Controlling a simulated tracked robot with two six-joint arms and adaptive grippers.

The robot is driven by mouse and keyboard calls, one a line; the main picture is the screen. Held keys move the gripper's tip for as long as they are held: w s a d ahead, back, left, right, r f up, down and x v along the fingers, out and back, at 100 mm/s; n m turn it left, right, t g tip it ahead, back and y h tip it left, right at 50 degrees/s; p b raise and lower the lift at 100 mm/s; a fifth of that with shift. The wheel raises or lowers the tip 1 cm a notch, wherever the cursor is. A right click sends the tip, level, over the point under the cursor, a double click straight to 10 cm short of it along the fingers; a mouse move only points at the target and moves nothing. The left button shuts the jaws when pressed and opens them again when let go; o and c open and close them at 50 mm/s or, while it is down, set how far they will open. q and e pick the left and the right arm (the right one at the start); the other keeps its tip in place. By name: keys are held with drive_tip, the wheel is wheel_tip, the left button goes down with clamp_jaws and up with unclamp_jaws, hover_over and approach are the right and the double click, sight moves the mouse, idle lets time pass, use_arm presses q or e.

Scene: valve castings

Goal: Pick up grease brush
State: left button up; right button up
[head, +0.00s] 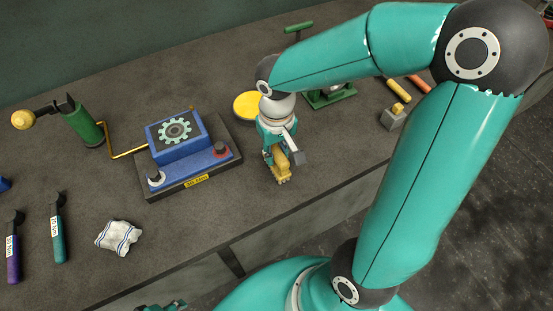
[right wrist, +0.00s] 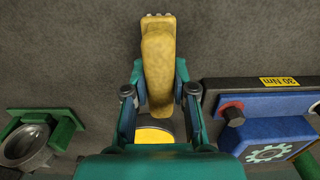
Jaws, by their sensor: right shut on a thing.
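The grease brush (head: 282,169) has a yellow body and short pale bristles. My right gripper (head: 278,155) is shut on it, over the workbench near its front edge. In the right wrist view the brush (right wrist: 157,62) sits between the two fingers of the gripper (right wrist: 157,95), bristle end pointing to the top of the picture. I cannot tell whether the bristles touch the bench. A small teal and dark piece at the bottom edge of the head view seems to be my left gripper (head: 163,306), mostly cut off.
A yellow disc (head: 247,105) lies behind the right gripper. A blue gear unit on a dark base (head: 190,181) stands left, beside a green pump (head: 84,126). A green-based fixture (head: 332,97) stands at the back right. A cloth (head: 119,237) and two handled tools lie front left.

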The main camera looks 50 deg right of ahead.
drive_tip(key=shift+r, duration=0.1)
clamp_jaws()
wheel_tip(320, 180, up, 20)
drive_tip(key=p, duration=0.1)
idle(0.4)
drive_tip(key=shift+o, duration=1.6)
unclamp_jaws()
clamp_jaws()
